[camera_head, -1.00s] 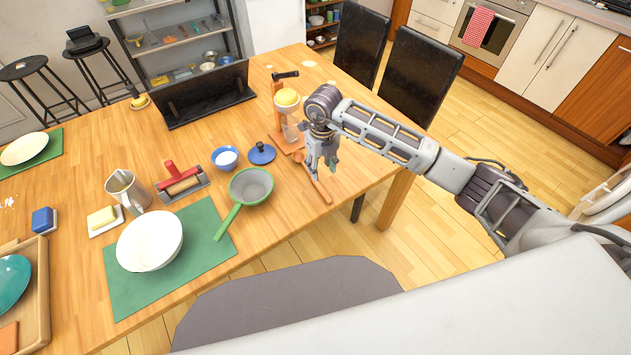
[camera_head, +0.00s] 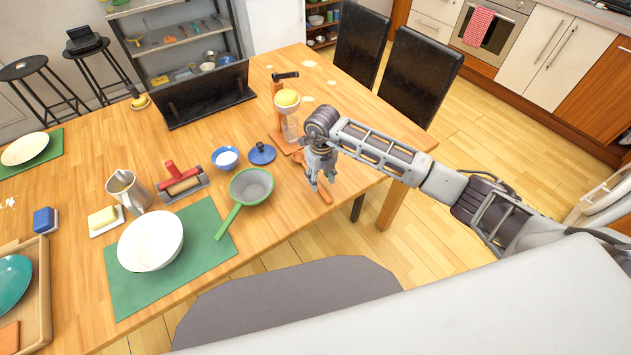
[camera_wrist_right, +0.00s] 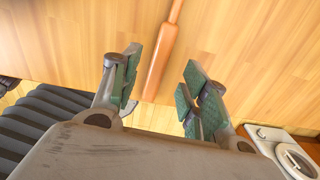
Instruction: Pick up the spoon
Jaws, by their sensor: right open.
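The wooden spoon (camera_head: 325,196) lies on the table near its front edge, in the head view. Its orange-brown handle (camera_wrist_right: 160,60) shows between and beyond my fingers in the right wrist view. My right gripper (camera_head: 322,183) points down right over the spoon and hides its middle in the head view. In the right wrist view the right gripper (camera_wrist_right: 160,90) is open, with one green-padded finger on each side of the handle's line. Nothing is held in it. My left gripper does not show.
A juicer-like wooden stand (camera_head: 283,125) is just behind the gripper. A white bowl (camera_head: 150,241) sits on a green mat (camera_head: 211,262). The table's right end is mostly clear.

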